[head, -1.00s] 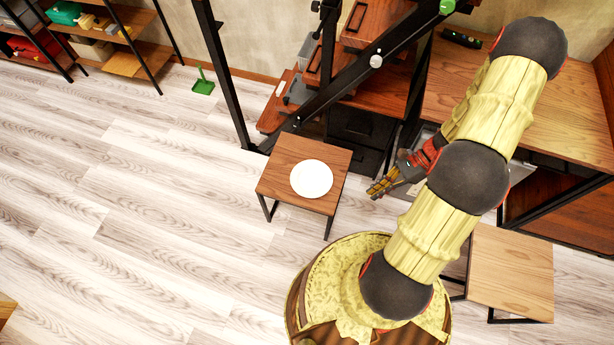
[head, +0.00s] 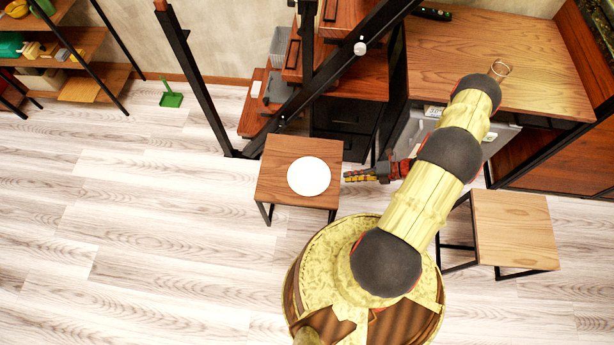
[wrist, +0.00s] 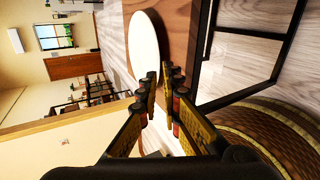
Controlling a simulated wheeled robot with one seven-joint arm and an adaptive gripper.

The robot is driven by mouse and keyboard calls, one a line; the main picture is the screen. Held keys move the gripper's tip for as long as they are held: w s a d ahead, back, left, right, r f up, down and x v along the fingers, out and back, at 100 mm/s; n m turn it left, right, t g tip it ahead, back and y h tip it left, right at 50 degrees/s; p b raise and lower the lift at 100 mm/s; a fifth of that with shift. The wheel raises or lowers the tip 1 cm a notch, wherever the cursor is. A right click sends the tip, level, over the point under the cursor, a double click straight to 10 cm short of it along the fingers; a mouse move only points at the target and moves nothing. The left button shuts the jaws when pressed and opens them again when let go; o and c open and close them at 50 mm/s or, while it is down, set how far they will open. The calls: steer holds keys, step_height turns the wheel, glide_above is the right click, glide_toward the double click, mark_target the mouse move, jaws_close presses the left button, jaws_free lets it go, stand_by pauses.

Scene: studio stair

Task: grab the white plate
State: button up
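The white plate (head: 309,176) lies flat on a small wooden stool with dark metal legs (head: 265,190). It covers part of the stool's top, towards its right side. My gripper (head: 346,177) is just right of the plate, its fingers pointing left at it, with a small gap between tips and rim. In the wrist view the plate (wrist: 144,42) shows beyond the fingertips, with the stool top (wrist: 178,40) beside it. My gripper (wrist: 159,76) holds nothing, and a narrow gap shows between its fingers.
A dark metal frame with wooden steps and drawers (head: 345,75) stands behind the stool. A wooden desk (head: 490,50) is at upper right. Another wooden stool (head: 515,228) stands at right. A shelf (head: 70,45) and green dustpan (head: 171,97) are at upper left. The left floor is clear.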

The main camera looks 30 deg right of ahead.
mark_target(330, 177)
steer(key=shift+m, duration=0.3)
steer(key=b+x, duration=0.3)
steer(key=x, duration=0.5)
steer(key=shift+w+r, duration=0.1)
steer(key=shift+d, duration=0.1)
jaws_close()
steer(key=shift+r, duration=0.2)
